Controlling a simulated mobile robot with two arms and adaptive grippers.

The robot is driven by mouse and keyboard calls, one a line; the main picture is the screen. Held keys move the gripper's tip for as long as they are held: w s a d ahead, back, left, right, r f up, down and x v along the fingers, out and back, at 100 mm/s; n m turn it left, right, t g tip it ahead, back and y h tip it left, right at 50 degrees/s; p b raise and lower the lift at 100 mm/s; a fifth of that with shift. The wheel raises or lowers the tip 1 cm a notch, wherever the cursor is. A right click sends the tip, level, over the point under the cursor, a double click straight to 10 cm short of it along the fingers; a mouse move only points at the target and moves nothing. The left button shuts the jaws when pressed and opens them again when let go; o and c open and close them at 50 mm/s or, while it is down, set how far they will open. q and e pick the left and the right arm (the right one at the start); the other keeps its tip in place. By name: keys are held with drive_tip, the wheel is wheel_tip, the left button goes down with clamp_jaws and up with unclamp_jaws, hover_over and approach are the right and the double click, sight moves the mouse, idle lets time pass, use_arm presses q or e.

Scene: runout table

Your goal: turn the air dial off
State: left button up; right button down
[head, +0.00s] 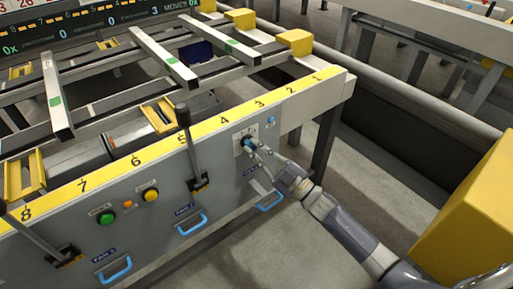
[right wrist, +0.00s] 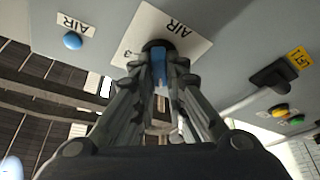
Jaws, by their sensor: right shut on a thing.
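The air dial (right wrist: 158,62) is a blue knob on a dark round base, set on a white plate marked AIR (right wrist: 184,32) on the grey panel. In the head view the dial (head: 247,143) sits below the yellow strip near number 4. My right gripper (right wrist: 158,75) is shut on the blue knob, with a finger on each side of it. In the head view my right gripper (head: 255,148) reaches the dial from the lower right and partly covers it. The dial's exact setting is hard to read. My left gripper is not in view.
A small blue lamp (head: 271,121) is right of the dial. Green (head: 109,219) and yellow (head: 150,194) buttons, black levers (head: 190,145) and blue handles (head: 270,199) stick out of the panel. A yellow block (head: 470,215) stands at the right.

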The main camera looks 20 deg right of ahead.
drive_tip(key=n, duration=0.2)
drive_tip(key=n+g+p, duration=0.1)
drive_tip(key=shift+r+n+g+y, duration=0.1)
drive_tip(key=shift+n+g+y, duration=0.2)
drive_tip(key=shift+n+y, duration=0.1)
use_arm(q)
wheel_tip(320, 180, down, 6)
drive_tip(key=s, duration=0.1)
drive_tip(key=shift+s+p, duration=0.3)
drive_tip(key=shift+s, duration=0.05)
use_arm(e)
drive_tip(key=shift+n+g, duration=0.5)
drive_tip(key=shift+n, duration=0.6)
drive_tip(key=c, duration=1.6)
unclamp_jaws()
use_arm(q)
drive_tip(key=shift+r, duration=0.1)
use_arm(e)
drive_tip(key=v, duration=1.2)
